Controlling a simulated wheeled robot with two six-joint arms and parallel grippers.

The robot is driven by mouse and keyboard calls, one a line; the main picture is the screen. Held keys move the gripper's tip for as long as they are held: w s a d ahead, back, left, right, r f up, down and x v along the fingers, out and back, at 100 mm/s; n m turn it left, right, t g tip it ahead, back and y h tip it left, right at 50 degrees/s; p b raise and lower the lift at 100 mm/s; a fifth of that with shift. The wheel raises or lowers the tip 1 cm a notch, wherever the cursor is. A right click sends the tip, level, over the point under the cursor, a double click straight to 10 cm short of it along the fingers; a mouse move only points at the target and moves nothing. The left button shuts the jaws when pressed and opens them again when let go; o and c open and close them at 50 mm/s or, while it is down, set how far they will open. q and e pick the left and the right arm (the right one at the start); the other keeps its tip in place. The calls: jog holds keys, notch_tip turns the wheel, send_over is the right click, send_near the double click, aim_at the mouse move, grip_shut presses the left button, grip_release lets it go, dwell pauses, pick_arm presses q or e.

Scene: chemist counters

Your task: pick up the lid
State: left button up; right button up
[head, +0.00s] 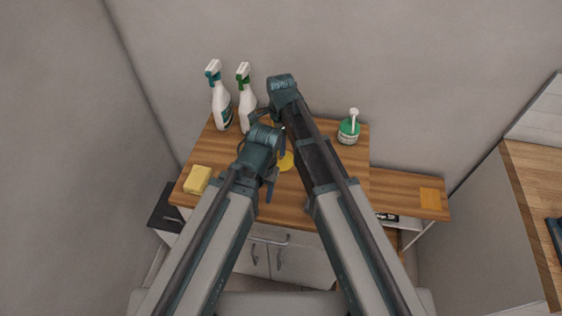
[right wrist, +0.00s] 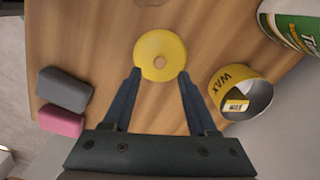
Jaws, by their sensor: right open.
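The lid is a round yellow disc with a small tan knob in its middle. It lies flat on the wooden counter in the right wrist view (right wrist: 160,42), and part of it shows between my arms in the head view (head: 286,163). My right gripper (right wrist: 159,74) is open, with its fingertips at the near left and near right edges of the lid. Nothing is held between the fingers. I cannot tell whether they touch the lid.
An open yellow tin marked WAX (right wrist: 238,80) lies right of the lid. A grey block (right wrist: 64,88) and a pink block (right wrist: 61,120) sit near the counter edge. Spray bottles (head: 221,108), a yellow sponge (head: 197,180) and a green pump bottle (head: 348,131) stand around.

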aim_at(281, 158)
pick_arm(q)
jog(key=shift+f+b, duration=2.5)
jog(key=shift+f, duration=0.1)
pick_arm(e)
jog(key=shift+f, duration=2.65)
jog(key=shift+r, duration=0.1)
pick_arm(q)
jog(key=shift+r, duration=0.1)
pick_arm(e)
grip_shut()
